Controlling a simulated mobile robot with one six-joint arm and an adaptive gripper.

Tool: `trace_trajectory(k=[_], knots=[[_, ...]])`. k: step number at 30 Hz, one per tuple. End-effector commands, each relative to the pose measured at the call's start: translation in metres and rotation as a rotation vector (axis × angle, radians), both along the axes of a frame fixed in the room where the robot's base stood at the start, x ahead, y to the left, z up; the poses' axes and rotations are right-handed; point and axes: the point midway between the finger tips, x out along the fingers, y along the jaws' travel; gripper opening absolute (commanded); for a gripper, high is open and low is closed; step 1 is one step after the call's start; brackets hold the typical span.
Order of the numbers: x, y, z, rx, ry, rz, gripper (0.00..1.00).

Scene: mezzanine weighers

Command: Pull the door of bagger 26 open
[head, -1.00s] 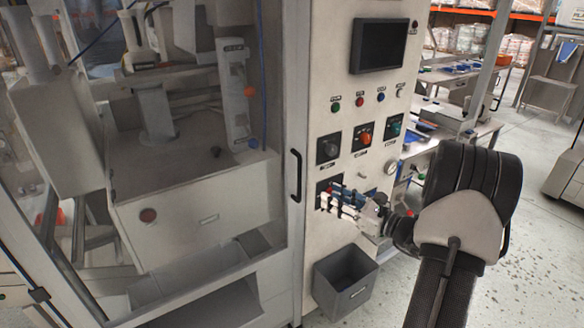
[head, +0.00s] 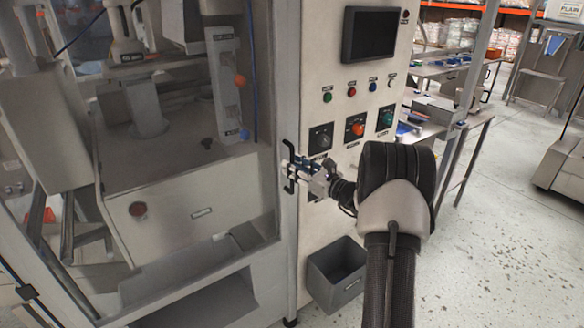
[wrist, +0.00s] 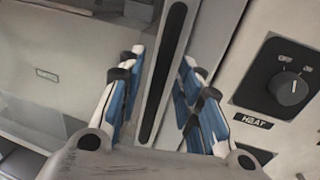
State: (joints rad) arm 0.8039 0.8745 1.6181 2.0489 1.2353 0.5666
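The door (head: 287,245) of the bagger is a large clear panel in a grey metal frame, and it looks closed. Its handle (head: 286,150) is a black upright bar on the door's right edge. My gripper (head: 290,172) is at the handle's middle to lower part, coming from the right. In the wrist view the black handle (wrist: 162,80) runs between my open blue-and-white fingers (wrist: 160,75). One finger is on each side, with a gap visible on the left; contact on the right cannot be told. No bagger number is readable.
Right of the door stands a control panel with a dark screen (head: 370,34), buttons and a HEAT knob (wrist: 291,88) close to my fingers. Open floor (head: 475,225) lies to the right.

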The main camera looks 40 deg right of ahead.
Motion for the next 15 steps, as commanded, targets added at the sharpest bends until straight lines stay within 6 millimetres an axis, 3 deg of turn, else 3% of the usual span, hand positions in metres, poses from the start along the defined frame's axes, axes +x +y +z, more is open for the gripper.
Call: trace_trajectory(k=[6,15], knots=[[0.016,0.003,0.0,-0.001,0.0,0.0,0.33],[0.017,0.003,0.0,0.0,0.0,0.0,0.31]])
